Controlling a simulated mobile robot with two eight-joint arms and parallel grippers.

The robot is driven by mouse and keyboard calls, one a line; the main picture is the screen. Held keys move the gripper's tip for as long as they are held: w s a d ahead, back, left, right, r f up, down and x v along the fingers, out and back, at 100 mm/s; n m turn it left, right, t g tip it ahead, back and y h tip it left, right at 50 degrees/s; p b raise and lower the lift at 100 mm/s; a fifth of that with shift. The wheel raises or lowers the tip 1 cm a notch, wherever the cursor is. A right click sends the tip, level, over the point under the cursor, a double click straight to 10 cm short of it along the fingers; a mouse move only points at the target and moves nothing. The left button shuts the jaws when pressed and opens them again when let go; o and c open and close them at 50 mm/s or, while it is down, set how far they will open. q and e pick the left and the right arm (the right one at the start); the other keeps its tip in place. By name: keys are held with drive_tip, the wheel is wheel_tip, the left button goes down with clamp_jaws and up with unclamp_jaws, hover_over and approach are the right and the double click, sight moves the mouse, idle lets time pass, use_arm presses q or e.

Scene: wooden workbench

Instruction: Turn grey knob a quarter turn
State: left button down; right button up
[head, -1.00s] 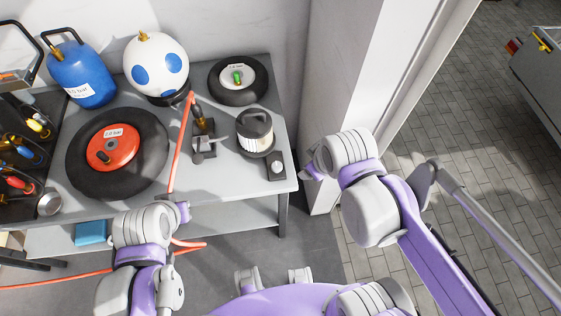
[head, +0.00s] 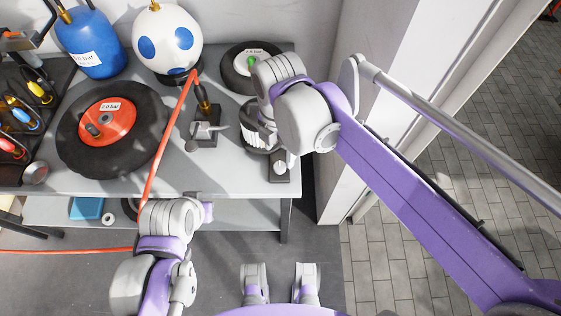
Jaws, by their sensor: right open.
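A small light-grey round knob (head: 280,168) sits on a dark block (head: 279,179) near the bench's right front corner, the only grey knob I can pick out. My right gripper (head: 264,98) is behind and left of the knob, above a black-and-white canister (head: 257,138). It is open, and my own wrist hides much of it. The jaws are apart from the knob. My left gripper (head: 207,211) is low at the bench's front edge, left of the knob; its jaws are too hidden to read.
On the grey bench (head: 222,178) stand a black wheel with a red hub (head: 112,125), a small tyre (head: 240,72), a white ball with blue spots (head: 167,40), a blue tank (head: 90,45) and a dark stand with a lever (head: 205,130). An orange hose (head: 165,150) crosses the bench. A pillar stands right.

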sight(280, 166)
wheel_tip(280, 166, down, 6)
drive_tip(key=shift+f+b, duration=0.25)
drive_tip(key=shift+b, duration=0.05)
drive_tip(key=shift+c, duration=0.2)
clamp_jaws()
